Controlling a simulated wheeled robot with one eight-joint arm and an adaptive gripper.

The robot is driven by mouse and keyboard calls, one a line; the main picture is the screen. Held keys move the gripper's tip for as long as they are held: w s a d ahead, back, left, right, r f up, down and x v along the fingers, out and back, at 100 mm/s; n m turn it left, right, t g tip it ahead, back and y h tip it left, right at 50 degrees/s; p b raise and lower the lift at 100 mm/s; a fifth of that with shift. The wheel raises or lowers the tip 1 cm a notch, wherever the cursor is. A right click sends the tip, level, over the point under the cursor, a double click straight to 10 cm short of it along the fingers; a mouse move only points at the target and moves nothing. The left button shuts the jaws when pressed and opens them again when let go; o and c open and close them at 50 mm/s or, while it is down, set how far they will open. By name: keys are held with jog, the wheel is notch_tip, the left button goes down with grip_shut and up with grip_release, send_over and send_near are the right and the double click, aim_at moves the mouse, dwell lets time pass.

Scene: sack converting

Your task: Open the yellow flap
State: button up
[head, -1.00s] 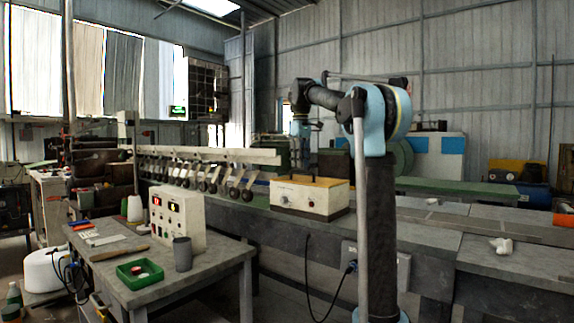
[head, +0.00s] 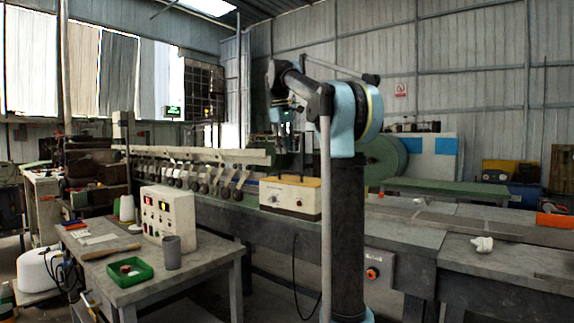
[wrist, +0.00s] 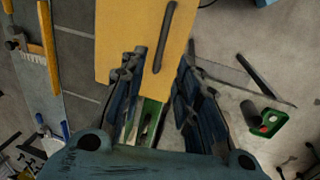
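The yellow flap (head: 297,181) lies flat on top of a cream box (head: 291,198) on the long bench, with a dark handle across its top. In the wrist view the flap (wrist: 118,42) fills the upper middle, and its dark bar handle (wrist: 165,36) runs lengthwise. My gripper (wrist: 162,62) is open and empty, its dark fingers spread to either side of the handle's near end. The gap between fingertips and flap is hard to judge. In the head view my gripper (head: 283,133) hangs above the box, small and dark; its fingers cannot be made out.
A grey side table (head: 150,270) holds a control box (head: 167,213), a grey cup (head: 171,252) and a green tray (head: 131,272). A row of metal levers (head: 190,172) stands left of the box. A crumpled white piece (head: 482,244) lies on the mostly bare bench at right.

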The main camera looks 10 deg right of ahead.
notch_tip(320, 180, up, 8)
jog(key=s+a, duration=0.1)
jog(key=s+f+n, duration=0.3)
jog(key=f+n, duration=0.1)
jog(key=f, duration=0.2)
jog(key=s+d+f+n, duration=0.1)
jog(key=s+f+n, duration=0.3)
jog(key=f, duration=0.3)
jog(key=shift+s+d+f+t, duration=0.2)
jog(key=shift+s+f+t, duration=0.1)
dwell(0.4)
